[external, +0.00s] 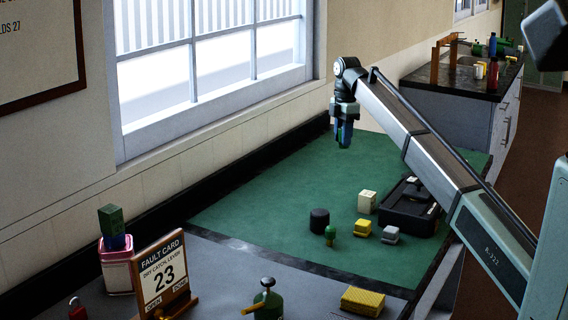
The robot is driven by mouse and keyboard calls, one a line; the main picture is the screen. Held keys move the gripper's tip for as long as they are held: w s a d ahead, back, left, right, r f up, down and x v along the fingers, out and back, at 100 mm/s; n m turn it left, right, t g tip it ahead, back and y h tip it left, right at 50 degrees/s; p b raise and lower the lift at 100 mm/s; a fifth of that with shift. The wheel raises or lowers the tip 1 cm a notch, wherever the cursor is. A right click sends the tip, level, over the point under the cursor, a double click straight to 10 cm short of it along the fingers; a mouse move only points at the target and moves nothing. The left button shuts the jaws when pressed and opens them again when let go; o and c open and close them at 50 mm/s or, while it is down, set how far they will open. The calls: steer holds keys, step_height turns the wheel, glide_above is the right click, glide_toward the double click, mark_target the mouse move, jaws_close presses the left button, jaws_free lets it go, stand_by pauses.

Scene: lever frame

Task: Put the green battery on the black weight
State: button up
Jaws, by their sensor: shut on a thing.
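A small green cylinder, which looks like the green battery (330,236), stands upright on the green mat. The black weight (319,219), a short dark cylinder, stands just behind and to the left of it; whether they touch is hard to tell. My gripper (344,139) is high above the far part of the mat, well away from both. It points down and is shut on a small blue thing, partly hidden by the fingers.
On the mat (270,205) are a cream cube (367,202), a yellow block (362,228), a grey block (390,235) and a black case (408,212). In front stand a fault card (164,278), green canister (267,302) and yellow sponge (362,301). The mat's left part is clear.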

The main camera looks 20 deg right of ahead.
steer(key=s+a+r+n, duration=0.2)
steer(key=s+a, duration=0.5)
steer(key=a, duration=0.3)
steer(key=m+y, duration=0.1)
steer(key=m, duration=0.5)
glide_above(318, 212)
steer(key=shift+f, duration=0.55)
steer(key=shift+n, duration=0.3)
steer(key=shift+w+d+f, duration=0.1)
steer(key=shift+d+f, duration=0.05)
steer(key=shift+f, duration=2.2)
steer(key=shift+d+f, duration=0.1)
steer(key=shift+f, duration=2.2)
steer(key=o, duration=1.1)
steer(key=shift+f, duration=0.1)
